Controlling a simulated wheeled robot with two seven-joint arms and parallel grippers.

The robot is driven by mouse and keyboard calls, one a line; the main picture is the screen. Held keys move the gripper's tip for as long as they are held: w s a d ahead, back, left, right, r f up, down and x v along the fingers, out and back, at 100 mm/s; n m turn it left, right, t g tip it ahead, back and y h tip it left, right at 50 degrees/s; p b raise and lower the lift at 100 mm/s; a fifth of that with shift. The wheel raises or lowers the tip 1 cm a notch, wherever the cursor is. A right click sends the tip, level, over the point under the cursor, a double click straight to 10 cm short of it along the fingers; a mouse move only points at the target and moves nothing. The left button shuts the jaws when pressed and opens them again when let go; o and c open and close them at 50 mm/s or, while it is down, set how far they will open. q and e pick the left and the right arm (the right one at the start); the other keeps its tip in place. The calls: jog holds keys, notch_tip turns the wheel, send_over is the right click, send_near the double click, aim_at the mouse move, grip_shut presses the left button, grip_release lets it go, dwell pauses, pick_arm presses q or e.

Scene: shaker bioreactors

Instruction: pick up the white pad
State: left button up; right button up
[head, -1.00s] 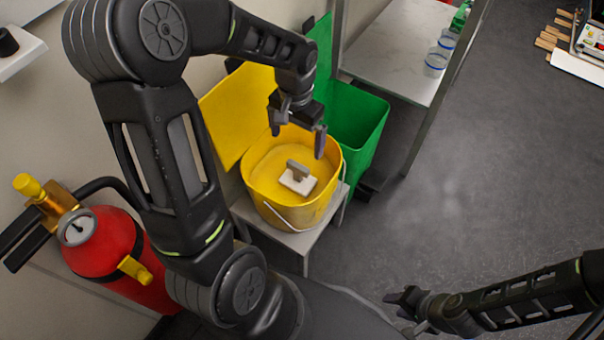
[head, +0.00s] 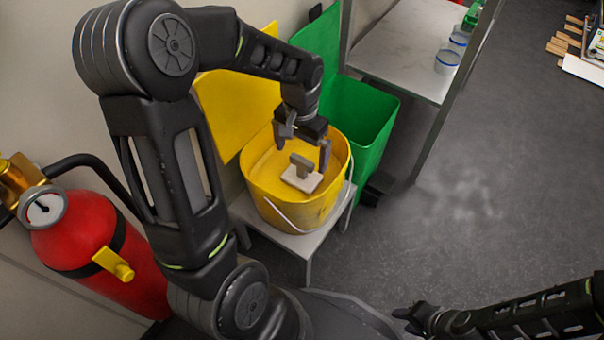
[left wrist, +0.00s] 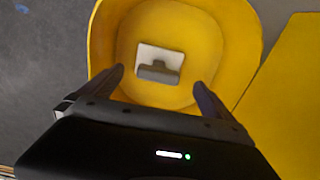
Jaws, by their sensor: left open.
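The white pad (head: 298,181) lies inside the yellow bucket (head: 269,206), with a grey handle block (head: 301,165) standing on its top. In the left wrist view the pad (left wrist: 165,53) rests on the bucket floor, ahead of the fingers. My left gripper (head: 304,155) is open and empty, pointing down over the bucket's mouth. In the left wrist view its two fingers (left wrist: 158,88) stand wide apart, with the pad's handle between and beyond them. My right gripper (head: 412,314) is low at the bottom right, too small and dark to tell its opening.
The bucket stands on a small grey stool (head: 310,240). A green bin (head: 362,125) stands behind it to the right, and a yellow panel (head: 232,105) to the left. A red extinguisher (head: 100,245) is at the left. A table (head: 405,45) is at the back.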

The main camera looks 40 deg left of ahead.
aim_at(302, 171)
pick_arm(q)
jog(key=shift+f+b, duration=0.45)
jog(key=shift+f, duration=0.85)
jog(key=shift+f, duration=0.1)
notch_tip(302, 171, down, 4)
jog(key=shift+s+d+f+b, duration=0.1)
jog(key=shift+d+f+b, duration=0.05)
jog(key=shift+b, duration=1.05)
jog(key=shift+f, duration=0.4)
jog(key=shift+c, duration=0.2)
jog(key=c, duration=1.3)
notch_tip(302, 171, up, 10)
jog(key=p, duration=0.3)
jog(key=shift+r+p, duration=0.1)
jog(key=shift+p, duration=0.3)
jog(key=shift+c, duration=0.2)
